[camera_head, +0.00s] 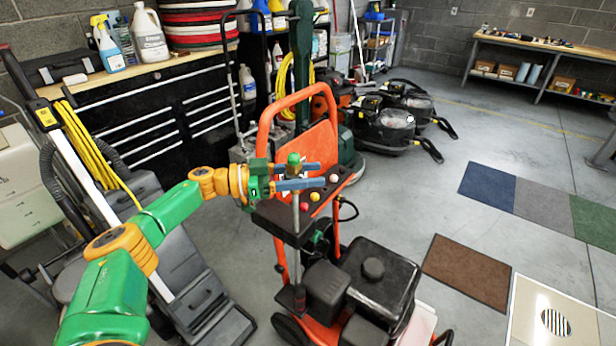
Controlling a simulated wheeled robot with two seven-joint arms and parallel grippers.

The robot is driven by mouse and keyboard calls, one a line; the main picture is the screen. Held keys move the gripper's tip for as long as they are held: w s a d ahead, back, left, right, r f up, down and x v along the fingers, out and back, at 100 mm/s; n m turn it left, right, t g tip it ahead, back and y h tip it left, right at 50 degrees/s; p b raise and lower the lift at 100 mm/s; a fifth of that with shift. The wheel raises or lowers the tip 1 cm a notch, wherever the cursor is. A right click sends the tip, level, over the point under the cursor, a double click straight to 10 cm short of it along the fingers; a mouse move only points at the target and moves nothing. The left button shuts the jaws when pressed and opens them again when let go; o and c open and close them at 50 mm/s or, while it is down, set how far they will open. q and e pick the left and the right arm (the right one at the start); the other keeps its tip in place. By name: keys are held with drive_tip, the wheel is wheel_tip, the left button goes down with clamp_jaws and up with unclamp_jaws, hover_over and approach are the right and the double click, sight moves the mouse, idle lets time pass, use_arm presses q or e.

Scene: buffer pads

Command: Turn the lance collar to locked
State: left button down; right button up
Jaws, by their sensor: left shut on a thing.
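The lance (296,214) stands upright as a thin grey rod at the near left side of the orange pressure washer (318,138), with a green piece (293,158) at its top. The lance collar (294,171) is a small brownish piece just below the green top, partly hidden by my fingers. My left gripper (315,175) reaches in from the left with its two blue-grey fingers level, one on each side of the collar, and is shut on it. I cannot read the collar's locked or unlocked position at this size. My right gripper is not in view.
Red, yellow and white knobs (314,196) sit on the dark panel beside the lance. A black engine (372,280) is below. Floor mats (467,271) lie on open floor to the right.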

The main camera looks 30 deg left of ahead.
use_arm(q)
drive_tip(key=shift+f, duration=0.1)
drive_tip(key=shift+c, duration=1.5)
unclamp_jaws()
drive_tip(key=shift+d, duration=0.1)
drive_tip(key=b+v, duration=0.2)
drive_tip(key=v, duration=0.5)
